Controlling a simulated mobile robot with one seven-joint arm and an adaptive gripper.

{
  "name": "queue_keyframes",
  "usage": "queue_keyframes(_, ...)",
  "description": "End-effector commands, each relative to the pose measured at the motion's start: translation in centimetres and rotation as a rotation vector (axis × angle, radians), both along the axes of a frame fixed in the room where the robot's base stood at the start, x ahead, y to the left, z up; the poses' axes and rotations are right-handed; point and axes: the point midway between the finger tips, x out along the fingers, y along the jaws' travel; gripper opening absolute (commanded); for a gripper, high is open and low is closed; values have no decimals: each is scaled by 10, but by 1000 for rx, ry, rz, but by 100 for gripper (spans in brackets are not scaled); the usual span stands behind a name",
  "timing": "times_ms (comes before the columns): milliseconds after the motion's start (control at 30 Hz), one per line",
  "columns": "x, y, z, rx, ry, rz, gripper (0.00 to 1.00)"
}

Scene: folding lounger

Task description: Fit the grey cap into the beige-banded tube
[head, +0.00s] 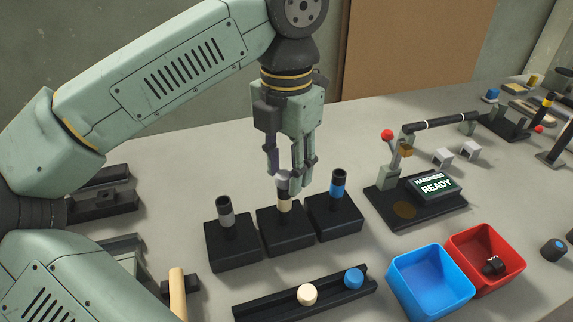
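My gripper (285,172) points down over the middle black block, with its fingertips close around the grey cap (283,175). The grey cap is right at the top of the beige-banded tube (284,205), which stands upright in that block. The fingers partly hide the cap, and I cannot tell whether it is seated in the tube or just above it. The tube has a dark upper end and a beige band below.
A grey-banded tube (225,213) stands to the left and a blue-banded tube (338,186) to the right. A black rail (262,305) in front holds a beige cap (307,295) and a blue cap (354,278). Blue bin (428,290), red bin (508,282) and hardness tester (415,208) are at right.

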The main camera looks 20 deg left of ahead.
Motion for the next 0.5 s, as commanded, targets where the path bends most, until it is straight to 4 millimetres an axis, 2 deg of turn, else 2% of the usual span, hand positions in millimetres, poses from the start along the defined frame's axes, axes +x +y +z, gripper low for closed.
queue_keyframes(100,0,0,0,0,0,0,46)
queue_keyframes(367,0,0,0,0,0,0,46)
queue_keyframes(500,0,0,10,3,-1,1,46)
